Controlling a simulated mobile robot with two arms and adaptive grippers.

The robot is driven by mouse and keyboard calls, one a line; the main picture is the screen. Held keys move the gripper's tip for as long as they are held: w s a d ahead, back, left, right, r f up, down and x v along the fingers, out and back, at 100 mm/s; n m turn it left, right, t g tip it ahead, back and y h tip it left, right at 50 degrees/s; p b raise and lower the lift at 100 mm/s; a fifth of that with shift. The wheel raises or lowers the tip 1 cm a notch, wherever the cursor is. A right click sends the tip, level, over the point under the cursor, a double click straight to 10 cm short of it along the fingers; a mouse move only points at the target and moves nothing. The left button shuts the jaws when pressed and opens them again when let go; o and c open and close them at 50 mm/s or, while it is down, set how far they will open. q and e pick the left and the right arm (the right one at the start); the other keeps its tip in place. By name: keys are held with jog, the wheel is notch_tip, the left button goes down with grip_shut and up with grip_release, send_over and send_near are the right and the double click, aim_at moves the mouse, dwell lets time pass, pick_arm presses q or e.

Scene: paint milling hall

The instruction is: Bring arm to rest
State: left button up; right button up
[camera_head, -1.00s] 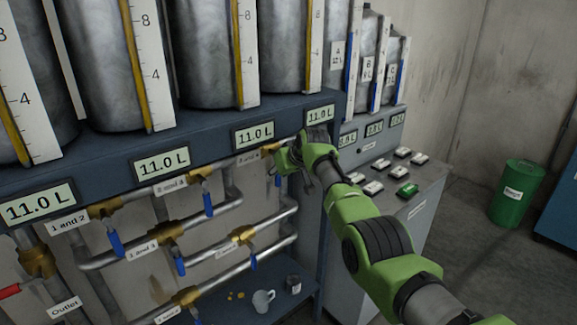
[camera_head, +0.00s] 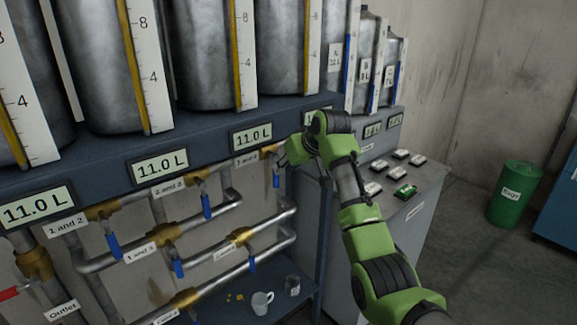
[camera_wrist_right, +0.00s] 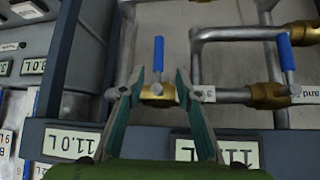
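My right arm reaches up from the lower right in the head view, in green and dark grey. Its gripper (camera_head: 286,156) is beside the right end of the upper pipe row, near a valve with a blue handle (camera_head: 276,177). In the right wrist view the two teal fingers of the gripper (camera_wrist_right: 160,74) are spread apart with nothing held. Between them, further off, show a brass valve (camera_wrist_right: 157,92) and its blue handle (camera_wrist_right: 158,54). I cannot tell the exact gap to the valve. My left gripper is in neither view.
A blue frame (camera_head: 98,150) carries large tanks and "11.0 L" displays above pipes with several blue-handled valves. A cup (camera_head: 262,302) and a small jar (camera_head: 292,285) stand on the lower shelf. A button console (camera_head: 425,180) is right of my arm; a green barrel (camera_head: 515,205) stands beyond.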

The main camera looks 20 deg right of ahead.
jog(key=shift+s, duration=0.1)
dwell(0.4)
jog(key=s+f+g+h, duration=0.1)
jog(key=s+f, duration=0.2)
jog(key=f, duration=1.1)
jog(key=s+f+g, duration=0.1)
jog(key=s+f, duration=0.2)
jog(key=f, duration=1.2)
jog(key=s+d+f+g+b, duration=0.1)
jog(key=s+f, duration=0.6)
jog(key=f, duration=0.3)
jog(key=s+f+g, duration=0.1)
jog(key=s+f, duration=0.5)
jog(key=f, duration=0.5)
jog(key=s+f+g, duration=0.1)
jog(key=s+f, duration=0.6)
jog(key=s, duration=0.6)
jog(key=s+f+g+h+b, duration=0.1)
jog(key=s+f, duration=0.7)
jog(key=s, duration=0.4)
jog(key=s+f+g, duration=0.1)
jog(key=s+f, duration=0.6)
jog(key=s, duration=0.6)
jog(key=s+f, duration=0.2)
jog(key=s, duration=1.1)
jog(key=shift+s+a+f+g, duration=0.15)
jog(key=shift+s+a+g, duration=0.2)
jog(key=shift+a+g, duration=0.1)
